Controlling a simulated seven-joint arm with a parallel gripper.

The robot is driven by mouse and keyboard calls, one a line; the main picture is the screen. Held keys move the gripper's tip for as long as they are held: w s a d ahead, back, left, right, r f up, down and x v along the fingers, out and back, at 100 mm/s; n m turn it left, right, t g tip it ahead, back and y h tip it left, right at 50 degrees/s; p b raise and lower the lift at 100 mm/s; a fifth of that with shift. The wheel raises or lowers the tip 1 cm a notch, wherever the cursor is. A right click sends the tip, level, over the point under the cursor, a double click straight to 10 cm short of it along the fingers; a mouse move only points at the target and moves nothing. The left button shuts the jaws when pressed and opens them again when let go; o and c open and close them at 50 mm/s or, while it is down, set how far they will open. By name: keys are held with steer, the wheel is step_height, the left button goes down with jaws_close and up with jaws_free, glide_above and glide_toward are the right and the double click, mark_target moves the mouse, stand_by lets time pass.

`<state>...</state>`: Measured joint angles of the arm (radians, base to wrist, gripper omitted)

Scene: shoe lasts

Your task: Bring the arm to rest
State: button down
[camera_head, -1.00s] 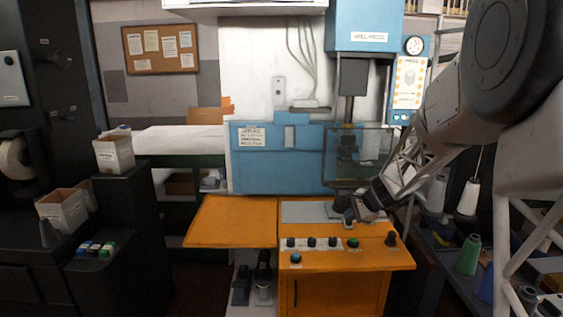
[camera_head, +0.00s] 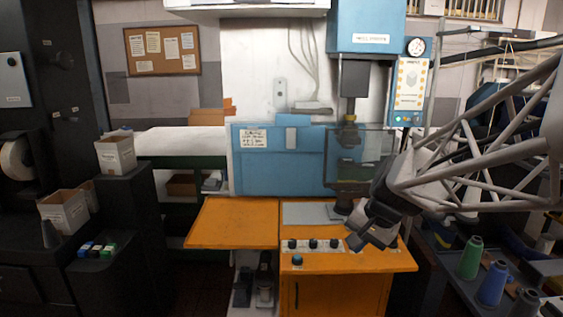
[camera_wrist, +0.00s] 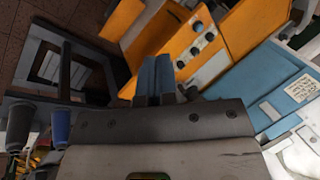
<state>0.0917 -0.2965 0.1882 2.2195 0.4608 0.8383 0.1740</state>
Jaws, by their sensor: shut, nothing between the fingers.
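My gripper (camera_head: 361,239) is in front of the right part of the orange bench (camera_head: 233,233), near the control panel with its dark knobs. In the wrist view my gripper (camera_wrist: 155,72) shows its two blue-grey fingers side by side, shut and with nothing between them. The orange bench also shows in the wrist view (camera_wrist: 160,38), beyond the fingers. My arm reaches in from the right edge of the head view. It hides the right end of the panel.
The blue heel press (camera_head: 365,27) stands behind the bench, with a clear guard in front. Thread cones (camera_head: 469,258) stand on a rack at the right. White boxes (camera_head: 115,154) sit on dark cabinets at the left. Room above the bench's left side is clear.

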steer(key=s+d+n+h, duration=0.1)
steer(key=s+n+h, duration=0.2)
steer(key=s, duration=1.9)
steer(key=n, duration=0.3)
steer(key=shift+s+d+f+h, duration=0.15)
steer(key=shift+d+f+h, duration=0.1)
steer(key=shift+f+h, duration=0.15)
